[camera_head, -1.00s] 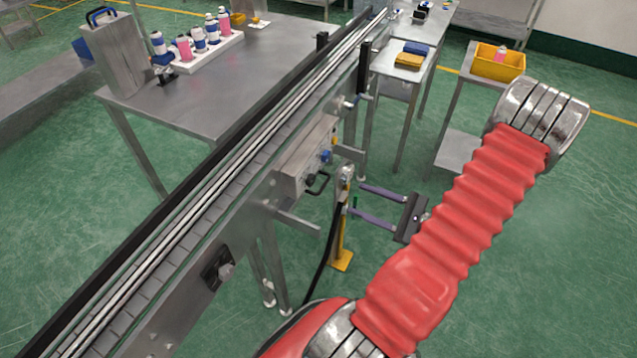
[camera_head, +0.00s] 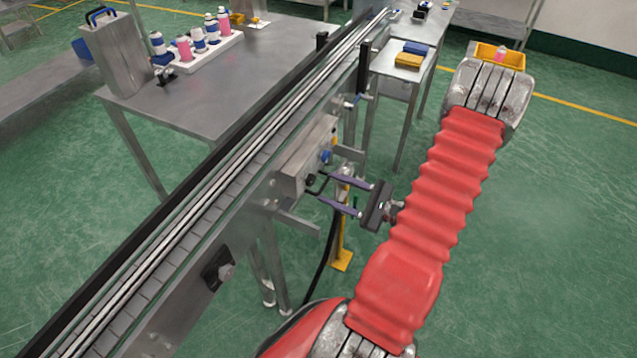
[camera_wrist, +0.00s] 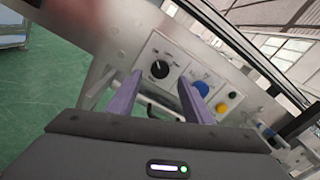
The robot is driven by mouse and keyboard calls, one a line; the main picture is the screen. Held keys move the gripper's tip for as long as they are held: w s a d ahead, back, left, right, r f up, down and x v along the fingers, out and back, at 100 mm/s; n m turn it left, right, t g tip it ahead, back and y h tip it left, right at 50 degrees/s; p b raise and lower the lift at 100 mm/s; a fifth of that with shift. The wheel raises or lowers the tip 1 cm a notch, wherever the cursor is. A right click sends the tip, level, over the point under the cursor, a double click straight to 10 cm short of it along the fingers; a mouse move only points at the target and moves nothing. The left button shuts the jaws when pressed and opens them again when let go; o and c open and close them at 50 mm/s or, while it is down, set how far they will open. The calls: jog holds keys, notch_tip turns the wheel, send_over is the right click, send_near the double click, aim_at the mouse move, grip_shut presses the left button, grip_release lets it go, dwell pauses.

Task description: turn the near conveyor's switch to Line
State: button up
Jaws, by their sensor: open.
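The near conveyor's control box (camera_head: 307,160) is mounted on the side of the conveyor (camera_head: 185,232). The switch's label is too small to read. My gripper (camera_head: 324,188) is open, with two purple fingers pointing at the box. In the wrist view the fingers (camera_wrist: 160,92) stand apart with nothing between them. The switch lies beyond them, nearer the left finger, and looks untouched.
A dark handle (camera_wrist: 160,108) sticks out from the box below the switch. A yellow-footed post (camera_head: 342,258) with a black cable stands under the box. A table (camera_head: 235,75) with bottles lies behind the conveyor. Open green floor lies to the right.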

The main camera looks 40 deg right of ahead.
aim_at(313, 182)
jog(key=shift+x, duration=2.5)
jog(key=c, duration=1.1)
jog(key=shift+o, duration=0.2)
jog(key=shift+m, duration=0.4)
jog(key=m, duration=0.9)
